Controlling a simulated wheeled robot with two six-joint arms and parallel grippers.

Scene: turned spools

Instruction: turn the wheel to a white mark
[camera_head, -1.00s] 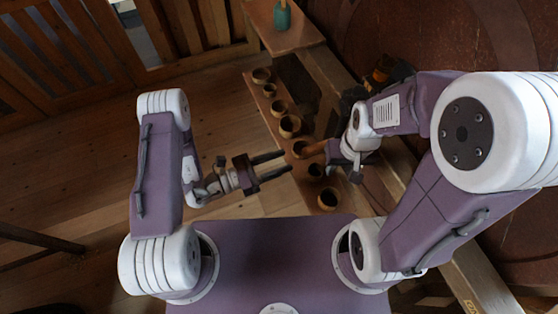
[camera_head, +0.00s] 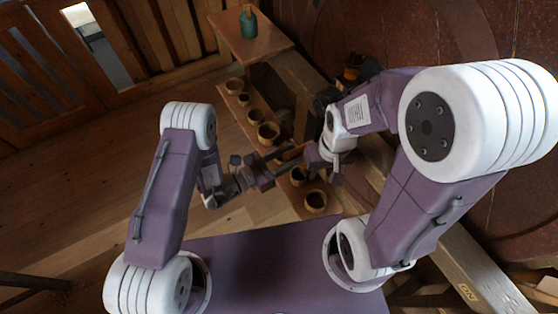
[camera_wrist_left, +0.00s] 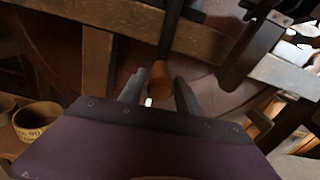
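A rounded orange-brown wooden handle (camera_wrist_left: 159,82) on a dark rod shows between my left fingers in the left wrist view, with room on both sides. My left gripper (camera_head: 288,159) is open and points right, close to my right gripper (camera_head: 325,162). Its open fingers also show in the left wrist view (camera_wrist_left: 158,94). My right gripper's fingers are too hidden to judge. A large dark red round surface (camera_head: 405,30) fills the upper right; I cannot tell whether it is the wheel. A small white spot (camera_wrist_left: 149,102) shows between my left fingers; I cannot tell if it is the mark.
Several round wooden bowls or cups (camera_head: 268,133) stand in a row on a narrow board beneath the grippers. A teal bottle (camera_head: 249,22) stands on a small table (camera_head: 225,38) at the back. Wooden beams (camera_head: 475,280) run along the right.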

